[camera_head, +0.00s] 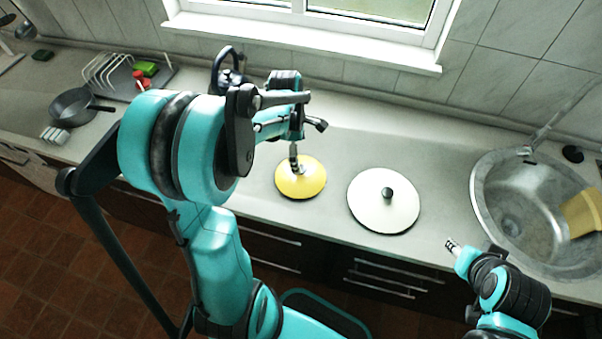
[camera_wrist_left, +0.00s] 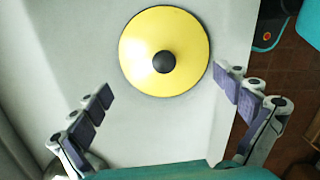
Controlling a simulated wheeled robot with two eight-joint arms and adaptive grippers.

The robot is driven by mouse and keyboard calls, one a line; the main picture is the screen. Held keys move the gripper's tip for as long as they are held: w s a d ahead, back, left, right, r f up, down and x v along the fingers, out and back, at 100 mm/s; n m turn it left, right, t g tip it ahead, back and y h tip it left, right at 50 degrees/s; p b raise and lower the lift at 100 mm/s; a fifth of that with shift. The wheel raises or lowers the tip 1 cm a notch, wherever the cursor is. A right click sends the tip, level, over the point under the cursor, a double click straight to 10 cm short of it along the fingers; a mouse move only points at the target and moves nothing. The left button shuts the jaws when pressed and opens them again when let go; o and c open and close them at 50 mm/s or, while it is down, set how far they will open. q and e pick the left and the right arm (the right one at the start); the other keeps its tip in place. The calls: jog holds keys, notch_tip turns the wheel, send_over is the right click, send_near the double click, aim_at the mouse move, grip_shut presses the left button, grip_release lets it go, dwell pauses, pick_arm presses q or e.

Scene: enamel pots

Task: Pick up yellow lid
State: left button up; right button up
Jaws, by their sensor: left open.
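The yellow lid (camera_head: 303,184) is round with a dark knob and lies on the grey counter, left of a white lid. In the left wrist view the yellow lid (camera_wrist_left: 140,55) shows at top centre, with its black knob in the middle. My left gripper (camera_head: 297,165) is over the far side of the yellow lid, and hides the knob in the head view. In the left wrist view the left gripper (camera_wrist_left: 163,92) is open, its two fingers spread wide, and nothing is between the pads. My right gripper (camera_head: 452,244) is near the counter's front edge, right of the white lid.
A white lid (camera_head: 383,203) with a dark knob lies right of the yellow lid. A metal sink (camera_head: 489,215) is at the right. A black pan (camera_head: 78,106) and a dish rack (camera_head: 101,71) stand at the left. The counter (camera_head: 345,160) between the lids is clear.

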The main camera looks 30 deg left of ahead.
pick_arm(q)
jog(key=f+b, duration=0.1)
jog(key=f, duration=0.1)
jog(key=f+b, duration=0.1)
jog(key=f, duration=0.4)
jog(key=shift+s+d+f+b, duration=0.15)
jog(key=shift+d+f+b, duration=0.15)
jog(key=shift+d+b, duration=0.1)
jog(key=shift+a, duration=0.1)
jog(key=c, duration=1.5)
jog(key=shift+s, duration=0.15)
jog(key=shift+c, duration=1.2)
